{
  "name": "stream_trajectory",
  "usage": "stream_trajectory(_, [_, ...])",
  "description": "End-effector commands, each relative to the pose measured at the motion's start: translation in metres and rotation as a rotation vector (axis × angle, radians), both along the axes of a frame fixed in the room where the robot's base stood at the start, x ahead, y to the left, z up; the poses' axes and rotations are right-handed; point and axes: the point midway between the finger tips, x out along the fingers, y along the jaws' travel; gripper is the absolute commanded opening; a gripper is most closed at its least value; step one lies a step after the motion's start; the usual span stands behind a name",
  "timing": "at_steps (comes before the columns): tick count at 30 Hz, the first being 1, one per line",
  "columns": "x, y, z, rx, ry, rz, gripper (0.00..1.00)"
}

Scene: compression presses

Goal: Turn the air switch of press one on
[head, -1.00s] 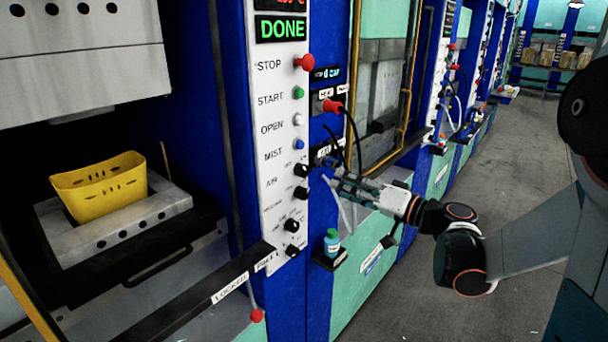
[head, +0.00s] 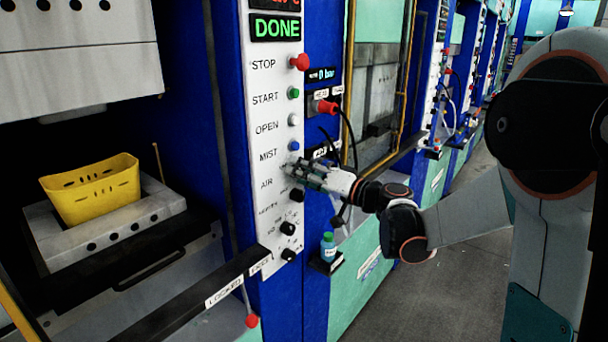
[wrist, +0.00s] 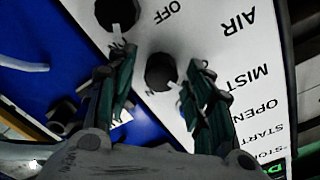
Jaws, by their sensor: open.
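Press one's white control panel (head: 270,120) carries a column of buttons and black knobs. The AIR label (head: 266,184) shows in the head view, but the air switch beside it is hidden by my gripper (head: 293,170). In the wrist view, where the panel appears upside down, the air switch (wrist: 159,70) is a black round knob with a pale pointer towards the lower right. My gripper (wrist: 163,62) is open, with one finger on each side of this knob. I cannot tell whether the fingers touch it.
The blue mist button sits just above my gripper in the head view. Another black knob (head: 297,195) lies just below, also in the wrist view (wrist: 117,12). A red plug (head: 326,107) with a black cable is to the right. A small bottle (head: 328,247) stands lower right.

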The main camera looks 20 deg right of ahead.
Motion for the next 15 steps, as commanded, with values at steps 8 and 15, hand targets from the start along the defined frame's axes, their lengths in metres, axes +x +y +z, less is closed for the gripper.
stream_trajectory(8, [-0.0003, -0.0001, 0.0001, 0.000, 0.000, 0.000, 0.04])
stream_trajectory(15, [-0.0003, -0.0001, -0.0001, 0.005, 0.004, 0.000, 0.03])
